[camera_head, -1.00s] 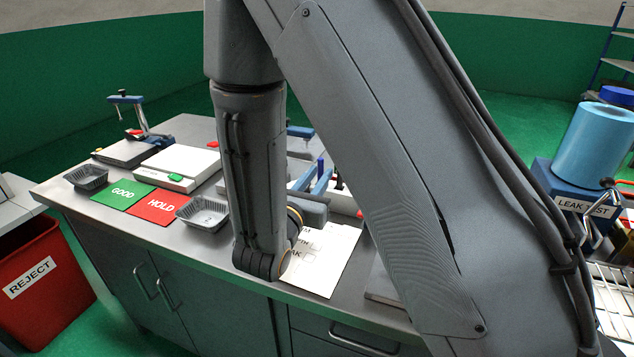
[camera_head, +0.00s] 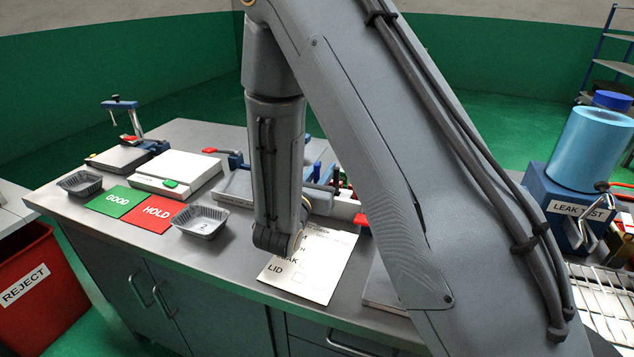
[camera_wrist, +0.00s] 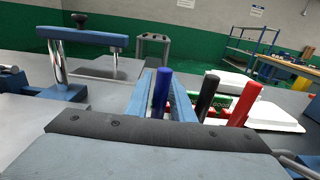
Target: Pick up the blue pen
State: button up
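The blue pen (camera_wrist: 162,92) stands upright in the wrist view, between the two light blue fingers of my gripper (camera_wrist: 163,82). Its lower end is hidden behind the gripper's grey body. The fingers look spread, one on each side of the pen; I cannot tell whether either touches it. In the head view the blue pen (camera_head: 316,171) shows just right of my arm, with my gripper (camera_head: 318,180) partly hidden there. A black pen (camera_wrist: 207,97) and a red pen (camera_wrist: 243,106) stand to its right, tilted in the wrist view.
A paper sheet (camera_head: 318,280) lies at the bench's front. The green GOOD card (camera_head: 117,201), red HOLD card (camera_head: 157,217) and foil trays (camera_head: 203,220) lie left. A blue clamp (camera_wrist: 78,37) stands left in the wrist view. The leak tester (camera_head: 570,208) is at far right.

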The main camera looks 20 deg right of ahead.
grip_shut()
